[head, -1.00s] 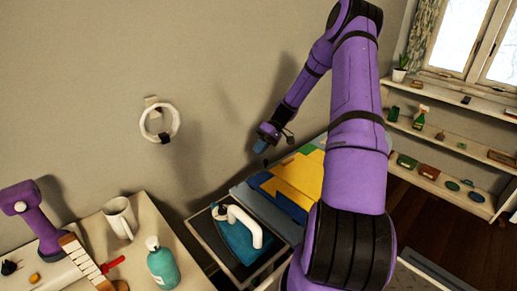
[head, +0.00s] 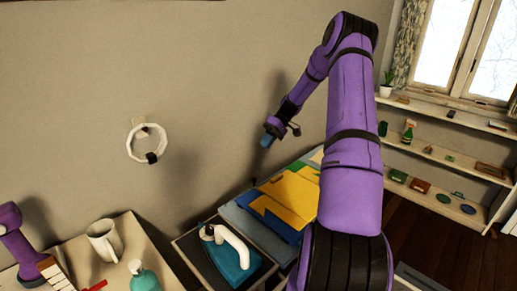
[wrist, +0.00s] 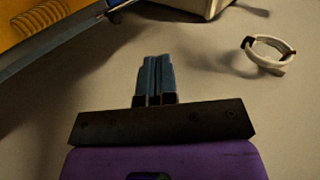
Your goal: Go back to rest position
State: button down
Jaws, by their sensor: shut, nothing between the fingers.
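My purple arm rises on the right of the head view, bent at the top.
A white ring (head: 131,148) is mounted on the wall at left. A table at lower left holds a mug (head: 104,240) and a teal bottle (head: 143,278). A white-handled item (head: 236,246) lies on a teal cloth. Shelves (head: 440,158) stand at right.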

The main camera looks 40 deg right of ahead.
jog(key=shift+s+d, duration=0.15)
jog(key=shift+d, duration=0.05)
dwell(0.3)
jog(key=s+a+r+h, duration=0.4)
jog(key=a+r, duration=0.7)
jog(key=s+a+r+h, duration=0.3)
jog(key=a+r, duration=0.8)
jog(key=a, duration=0.1)
jog(key=s+a+r+t, duration=0.1)
jog(key=s+a, duration=0.2)
jog(key=s, duration=0.4)
jog(key=s+a+r+t+h, duration=0.1)
jog(key=s+a, duration=0.3)
jog(key=s, duration=0.4)
jog(key=s+a+r+t+h, duration=0.1)
jog(key=s+a+r+t, duration=0.1)
jog(key=s, duration=0.5)
jog(key=shift+s+a+r+m+t, duration=0.4)
jog(key=shift+a+r, duration=0.35)
jog(key=shift+a, duration=0.5)
